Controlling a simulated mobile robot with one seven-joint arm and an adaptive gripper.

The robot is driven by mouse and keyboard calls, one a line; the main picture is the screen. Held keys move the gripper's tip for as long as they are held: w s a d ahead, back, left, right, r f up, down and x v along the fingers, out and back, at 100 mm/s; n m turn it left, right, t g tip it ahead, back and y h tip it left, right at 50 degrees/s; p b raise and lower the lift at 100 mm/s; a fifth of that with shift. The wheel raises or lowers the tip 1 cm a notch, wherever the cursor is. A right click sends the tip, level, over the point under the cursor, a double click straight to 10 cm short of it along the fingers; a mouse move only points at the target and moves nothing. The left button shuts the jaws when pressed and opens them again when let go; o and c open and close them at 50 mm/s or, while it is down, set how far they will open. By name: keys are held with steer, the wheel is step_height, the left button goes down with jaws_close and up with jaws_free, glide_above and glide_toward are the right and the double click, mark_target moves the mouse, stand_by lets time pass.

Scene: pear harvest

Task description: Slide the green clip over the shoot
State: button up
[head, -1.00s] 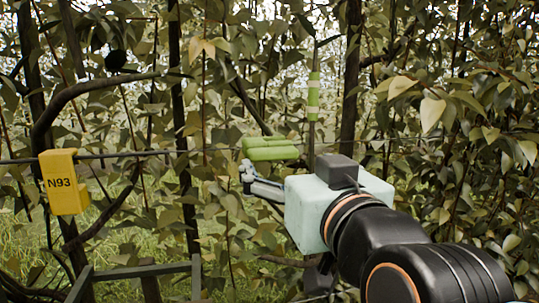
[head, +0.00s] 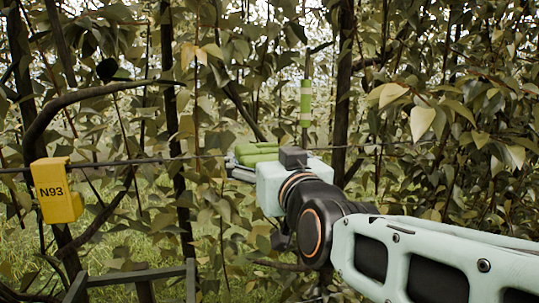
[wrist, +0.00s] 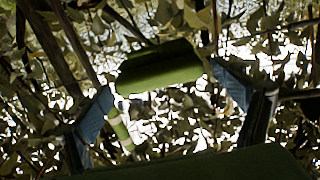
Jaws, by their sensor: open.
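The green clip (head: 257,148) shows as stacked green bars at wire height in the head view, partly hidden by my gripper (head: 238,173). In the wrist view, one green bar (wrist: 160,68) lies between and beyond my open, spread fingers (wrist: 165,85), and a dark green part fills the bottom edge. I see no finger closed on the clip, and I cannot tell what supports it. The shoot (head: 306,103), with green and white bands, stands upright behind and right of the clip, apart from it in the picture. It shows tilted in the wrist view (wrist: 122,130).
A thin wire (head: 130,159) crosses the row. Dark trunks (head: 343,95) and dense leaves stand around. A dark frame (head: 130,275) is at lower left. Grass shows below.

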steer(key=shift+w+a, duration=0.1)
steer(key=shift+w, duration=0.15)
steer(key=shift+c, duration=0.4)
